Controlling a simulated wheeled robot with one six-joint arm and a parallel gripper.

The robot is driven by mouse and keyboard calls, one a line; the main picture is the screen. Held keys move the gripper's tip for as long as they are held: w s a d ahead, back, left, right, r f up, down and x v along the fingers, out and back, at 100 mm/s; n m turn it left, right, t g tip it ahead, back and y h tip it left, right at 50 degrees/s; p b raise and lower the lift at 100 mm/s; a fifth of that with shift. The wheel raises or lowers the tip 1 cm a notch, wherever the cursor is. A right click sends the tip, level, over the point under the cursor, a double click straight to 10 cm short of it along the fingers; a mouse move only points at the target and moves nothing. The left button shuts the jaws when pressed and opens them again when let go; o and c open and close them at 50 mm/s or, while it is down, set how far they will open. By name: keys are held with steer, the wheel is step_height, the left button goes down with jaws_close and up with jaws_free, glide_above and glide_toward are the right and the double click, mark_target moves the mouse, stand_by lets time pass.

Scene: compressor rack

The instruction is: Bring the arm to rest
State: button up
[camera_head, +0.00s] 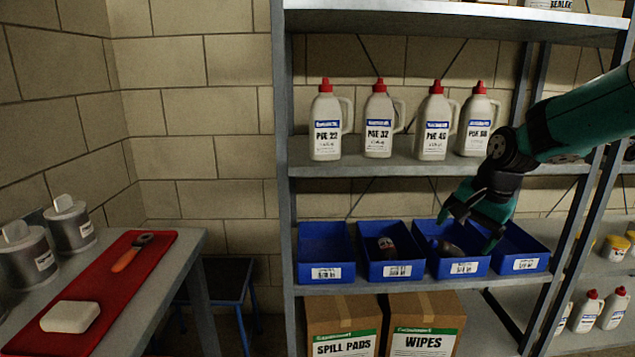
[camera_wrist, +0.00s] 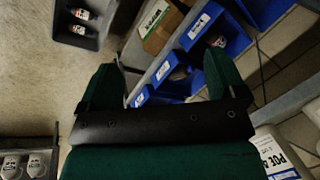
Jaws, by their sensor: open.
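My arm reaches in from the right in the head view. My gripper (camera_head: 467,232) points down and left, just above the third blue bin from the left (camera_head: 462,268) on the rack's middle shelf. Its jaws are open and apart, with nothing seen between them. A dark rounded item (camera_head: 447,249) lies in that bin, below the gripper; whether they touch is hard to tell. In the wrist view both green fingers of my gripper (camera_wrist: 165,78) stand spread, with blue bins showing beyond them.
Several white bottles with red caps (camera_head: 327,130) stand on the shelf above (camera_head: 385,168). The second bin (camera_head: 398,270) holds a dark item (camera_head: 387,246). A rack post (camera_head: 580,230) stands close to my arm. Boxes (camera_head: 342,318) sit below. A bench with a red mat (camera_head: 105,290) is at left.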

steer(key=s+a+r+n+g+y, duration=0.1)
steer(key=s+a+n, duration=0.4)
steer(key=s, duration=0.5)
steer(key=s+a+r+n+g, duration=0.1)
steer(key=s+a+n, duration=0.35)
steer(key=s, duration=0.65)
steer(key=s+a+r+n+g+y, duration=0.15)
steer(key=s+a+n, duration=0.35)
steer(key=s, duration=0.5)
step_height(320, 180, up, 17)
steer(key=s+p, duration=0.1)
steer(key=p, duration=1.6)
steer(key=shift+d+n+t, duration=0.35)
steer(key=shift+d+n, duration=0.05)
steer(key=shift+n, duration=0.05)
